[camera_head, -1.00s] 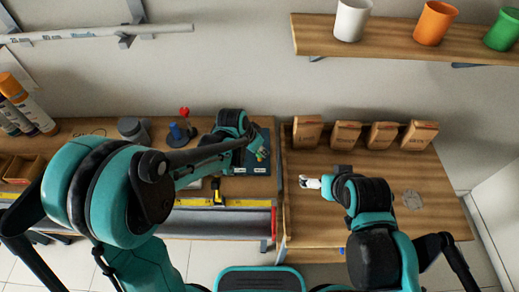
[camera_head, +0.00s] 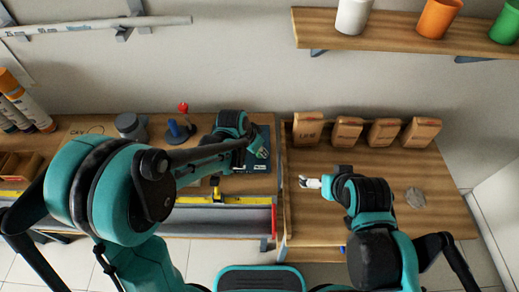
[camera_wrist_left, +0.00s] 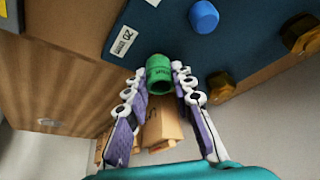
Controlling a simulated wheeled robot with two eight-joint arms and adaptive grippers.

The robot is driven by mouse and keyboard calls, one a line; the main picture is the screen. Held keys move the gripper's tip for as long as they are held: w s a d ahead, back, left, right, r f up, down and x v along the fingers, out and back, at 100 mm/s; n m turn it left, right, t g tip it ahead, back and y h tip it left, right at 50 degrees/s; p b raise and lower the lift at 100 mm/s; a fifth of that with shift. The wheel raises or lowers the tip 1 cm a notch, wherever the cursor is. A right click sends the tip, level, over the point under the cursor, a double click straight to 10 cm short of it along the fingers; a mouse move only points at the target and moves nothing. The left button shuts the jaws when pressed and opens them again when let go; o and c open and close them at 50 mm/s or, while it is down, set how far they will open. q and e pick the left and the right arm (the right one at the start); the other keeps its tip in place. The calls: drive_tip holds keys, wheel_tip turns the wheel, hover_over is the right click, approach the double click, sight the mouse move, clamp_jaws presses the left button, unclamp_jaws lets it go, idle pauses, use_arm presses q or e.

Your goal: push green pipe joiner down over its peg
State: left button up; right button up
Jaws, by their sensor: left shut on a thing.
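The green pipe joiner (camera_wrist_left: 159,75) is between the fingertips of my left gripper (camera_wrist_left: 160,82) in the left wrist view, and the gripper is shut on it. It is at the edge of the dark blue board; its peg is hidden, and I cannot tell whether the joiner is around it. In the head view my left gripper (camera_head: 261,152) is over the dark board (camera_head: 256,165), and the joiner is too small to make out. My right gripper (camera_head: 309,183) is over the right bench, away from the board; its finger opening is unclear.
A blue cylinder (camera_wrist_left: 204,16) and amber fittings (camera_wrist_left: 222,87) stand on the board. Paper bags (camera_head: 348,132) line the back of the right bench (camera_head: 390,190). A red-topped tool (camera_head: 183,108) and a yellow level (camera_head: 240,200) are on the left bench. The right bench's middle is mostly clear.

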use_arm(q)
drive_tip(key=o, duration=0.8)
drive_tip(key=shift+o, duration=0.2)
drive_tip(key=v, duration=1.2)
